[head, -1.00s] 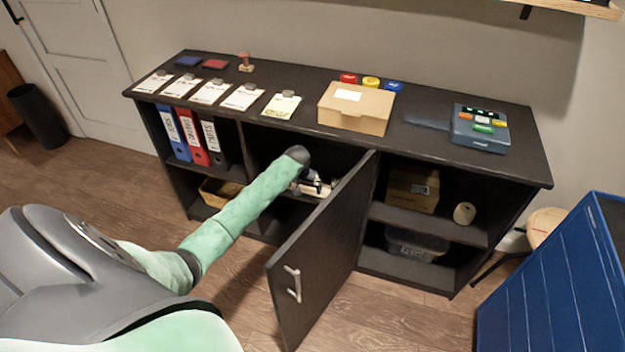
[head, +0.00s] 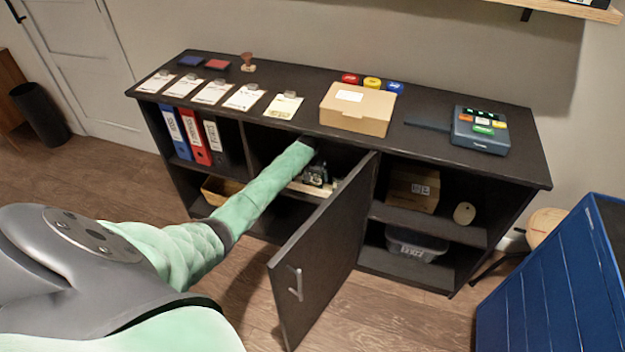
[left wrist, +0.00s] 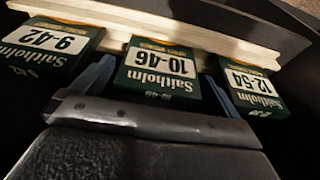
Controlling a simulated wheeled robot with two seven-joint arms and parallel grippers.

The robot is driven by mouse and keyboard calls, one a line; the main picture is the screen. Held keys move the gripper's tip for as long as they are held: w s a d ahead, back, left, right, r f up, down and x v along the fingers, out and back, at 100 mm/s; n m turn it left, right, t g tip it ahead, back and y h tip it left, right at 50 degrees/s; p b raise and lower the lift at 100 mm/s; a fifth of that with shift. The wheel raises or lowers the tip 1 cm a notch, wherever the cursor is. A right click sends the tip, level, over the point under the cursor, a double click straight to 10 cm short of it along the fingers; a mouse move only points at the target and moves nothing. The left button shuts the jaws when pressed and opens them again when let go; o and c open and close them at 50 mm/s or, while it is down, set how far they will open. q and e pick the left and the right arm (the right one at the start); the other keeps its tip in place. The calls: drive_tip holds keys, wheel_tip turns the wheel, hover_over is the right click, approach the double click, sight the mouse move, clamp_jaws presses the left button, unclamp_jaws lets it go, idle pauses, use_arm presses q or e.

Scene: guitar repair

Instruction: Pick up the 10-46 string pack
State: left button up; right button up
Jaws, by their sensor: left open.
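The 10-46 string pack (left wrist: 160,65) is a dark green packet with a white label, in the middle of the left wrist view. Its print appears upside down. My left gripper (left wrist: 158,80) is open, with one blue finger on each side of this pack. The pack lies between the fingers, and I cannot tell whether they touch it. In the head view my left gripper (head: 317,176) is inside the open cabinet compartment, and the pack cannot be made out there. The right gripper is not in view.
A 9-42 pack (left wrist: 45,45) and a 12-54 pack (left wrist: 250,88) flank the middle one, close to the fingers. A pale wooden strip (left wrist: 150,22) runs behind them. The open cabinet door (head: 325,255) stands right of my arm.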

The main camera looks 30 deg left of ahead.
sight(313, 177)
use_arm(q)
drive_tip(key=shift+x, duration=1.55)
drive_tip(key=c, duration=0.9)
drive_tip(key=shift+o, duration=0.2)
drive_tip(key=shift+r, duration=0.1)
